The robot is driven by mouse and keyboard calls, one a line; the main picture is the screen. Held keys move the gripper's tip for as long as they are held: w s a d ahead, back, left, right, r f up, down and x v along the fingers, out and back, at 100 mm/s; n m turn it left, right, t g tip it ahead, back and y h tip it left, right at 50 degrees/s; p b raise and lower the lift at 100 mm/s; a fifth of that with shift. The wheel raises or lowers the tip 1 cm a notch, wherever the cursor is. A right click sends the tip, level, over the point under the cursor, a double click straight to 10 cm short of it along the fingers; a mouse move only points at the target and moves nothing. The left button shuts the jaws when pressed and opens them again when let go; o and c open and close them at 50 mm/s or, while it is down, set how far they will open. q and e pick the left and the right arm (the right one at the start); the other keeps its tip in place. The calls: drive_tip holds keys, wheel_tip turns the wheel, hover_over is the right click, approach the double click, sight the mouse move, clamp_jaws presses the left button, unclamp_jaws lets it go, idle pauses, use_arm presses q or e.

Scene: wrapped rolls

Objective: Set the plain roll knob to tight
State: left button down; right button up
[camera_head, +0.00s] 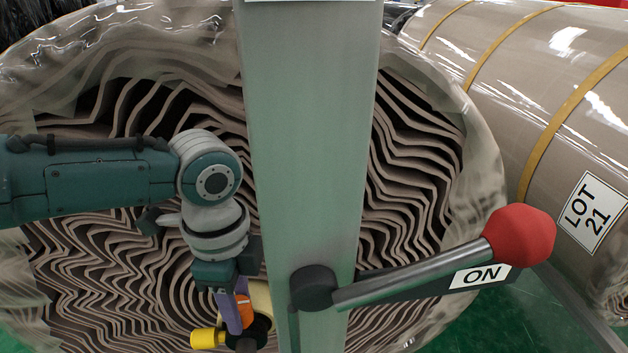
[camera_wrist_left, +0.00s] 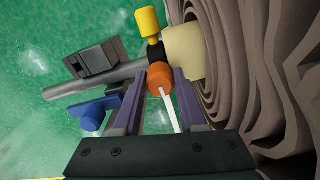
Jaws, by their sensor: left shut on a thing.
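The large roll (camera_head: 130,105) of wavy brown layers, in glossy clear wrap, fills the left and middle of the head view. A cream core (camera_wrist_left: 183,52) comes out of its end and carries a black fitting (camera_wrist_left: 155,50). An orange knob (camera_wrist_left: 160,80) sits on this fitting, with a white strip (camera_wrist_left: 168,110) at it; the orange also shows in the head view (camera_head: 244,306). My left gripper (camera_wrist_left: 160,76) is shut on the orange knob, one purple finger at each side. I can read no setting marks. My right gripper is not in view.
A yellow cylinder (camera_wrist_left: 148,20) sticks out from the fitting. A grey post (camera_head: 305,130) stands right of my left arm, with a red-balled lever (camera_head: 420,277) marked ON. A banded roll (camera_head: 560,90) labelled LOT 21 lies at right. A blue part (camera_wrist_left: 92,117) is near the left finger.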

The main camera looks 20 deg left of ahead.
sight(238, 303)
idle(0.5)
use_arm(q)
drive_tip(key=shift+c, duration=2.3)
unclamp_jaws()
wheel_tip(238, 303, up, 9)
drive_tip(key=p, duration=0.2)
drive_tip(key=shift+p, duration=0.4)
drive_tip(key=shift+r, duration=0.5)
